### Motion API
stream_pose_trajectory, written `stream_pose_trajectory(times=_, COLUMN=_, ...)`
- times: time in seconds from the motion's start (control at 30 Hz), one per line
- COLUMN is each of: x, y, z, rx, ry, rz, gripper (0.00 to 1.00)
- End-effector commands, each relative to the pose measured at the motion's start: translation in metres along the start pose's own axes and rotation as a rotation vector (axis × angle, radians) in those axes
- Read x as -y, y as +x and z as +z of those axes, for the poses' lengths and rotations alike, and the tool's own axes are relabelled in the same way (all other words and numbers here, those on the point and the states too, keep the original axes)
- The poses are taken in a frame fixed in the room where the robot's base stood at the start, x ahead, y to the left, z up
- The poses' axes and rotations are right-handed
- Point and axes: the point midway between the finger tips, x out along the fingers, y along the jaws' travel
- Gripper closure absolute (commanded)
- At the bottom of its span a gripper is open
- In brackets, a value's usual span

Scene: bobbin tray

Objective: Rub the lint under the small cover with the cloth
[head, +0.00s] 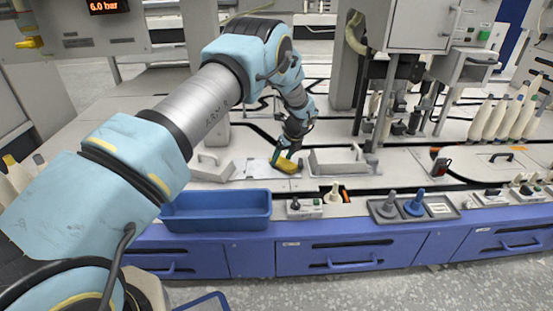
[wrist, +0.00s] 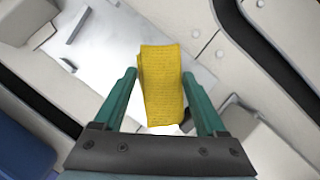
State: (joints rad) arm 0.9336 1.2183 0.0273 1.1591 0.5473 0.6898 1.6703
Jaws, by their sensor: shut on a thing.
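My gripper (head: 286,157) is shut on a folded yellow cloth (head: 286,165). In the wrist view the cloth (wrist: 161,88) is between the two green fingers (wrist: 159,75). The cloth is over or on a bright metal plate (wrist: 105,60); I cannot tell whether it touches. The plate (head: 256,170) lies between two pale covers with handles in the head view. The smaller-looking cover (head: 211,168) is to the left, and a longer one (head: 338,168) is to the right. Both are apart from the cloth. I cannot make out lint clearly; the cloth and fingers hide part of the plate.
A blue bin (head: 217,212) stands at the front edge. A small box with knobs (head: 304,211) and a grey tray (head: 452,209) with a grey and a blue peg are to its right. White bobbins (head: 500,118) stand far right. A post and cabinet (head: 420,25) rise behind.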

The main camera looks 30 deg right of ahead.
Motion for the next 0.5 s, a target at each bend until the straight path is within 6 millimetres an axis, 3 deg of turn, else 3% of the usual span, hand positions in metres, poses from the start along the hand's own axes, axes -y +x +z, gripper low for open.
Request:
stream_pose_trajectory(times=0.3, x=0.0070, y=-0.0032, z=-0.0043, rx=-0.002, ry=-0.001, rz=-0.003, gripper=1.00)
stream_pose_trajectory(times=0.5, x=-0.0021, y=-0.0017, z=0.0012, rx=-0.002, ry=-0.002, rz=-0.002, gripper=1.00)
